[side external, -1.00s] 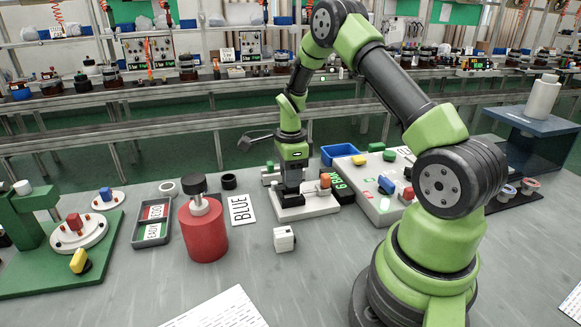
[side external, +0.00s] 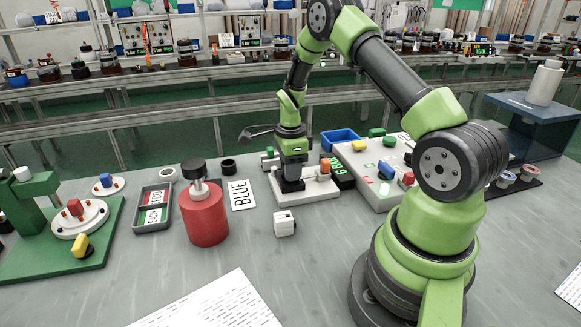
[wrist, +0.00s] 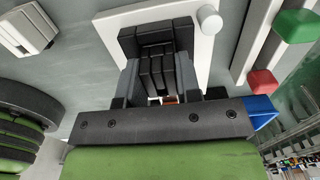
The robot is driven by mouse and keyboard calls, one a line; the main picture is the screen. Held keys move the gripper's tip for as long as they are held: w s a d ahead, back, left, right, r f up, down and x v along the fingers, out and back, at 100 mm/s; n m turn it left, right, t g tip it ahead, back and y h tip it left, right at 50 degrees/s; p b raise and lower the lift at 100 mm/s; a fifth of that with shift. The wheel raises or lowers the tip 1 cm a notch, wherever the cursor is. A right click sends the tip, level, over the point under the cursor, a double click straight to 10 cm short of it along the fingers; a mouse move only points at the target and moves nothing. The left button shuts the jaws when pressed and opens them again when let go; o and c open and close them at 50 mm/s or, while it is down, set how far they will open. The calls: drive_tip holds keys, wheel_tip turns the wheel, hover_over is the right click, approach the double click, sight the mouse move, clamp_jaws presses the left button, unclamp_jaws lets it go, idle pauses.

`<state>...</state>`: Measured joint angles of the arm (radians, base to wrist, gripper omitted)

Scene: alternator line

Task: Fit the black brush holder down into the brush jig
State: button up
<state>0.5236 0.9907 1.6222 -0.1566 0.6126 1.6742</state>
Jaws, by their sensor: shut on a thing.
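The white brush jig (side external: 322,193) lies on the grey table left of the control box, with an orange-topped post on its right part. My gripper (side external: 291,176) points down over the jig's left part. It is shut on the black brush holder (wrist: 157,58), a ribbed block gripped between the two grey fingers in the wrist view. The holder's lower end (side external: 291,187) is at the jig plate. The jig's white plate (wrist: 108,25) surrounds it in the wrist view. The contact under the holder is hidden, so I cannot tell how deep it sits.
A white control box (side external: 365,178) with coloured buttons stands close right of the jig, and a blue bin (side external: 340,142) behind. A white block (side external: 284,224) lies in front. The front table is mostly clear.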

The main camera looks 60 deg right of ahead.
drive_tip(key=shift+f, duration=0.3)
drive_tip(key=o, duration=1)
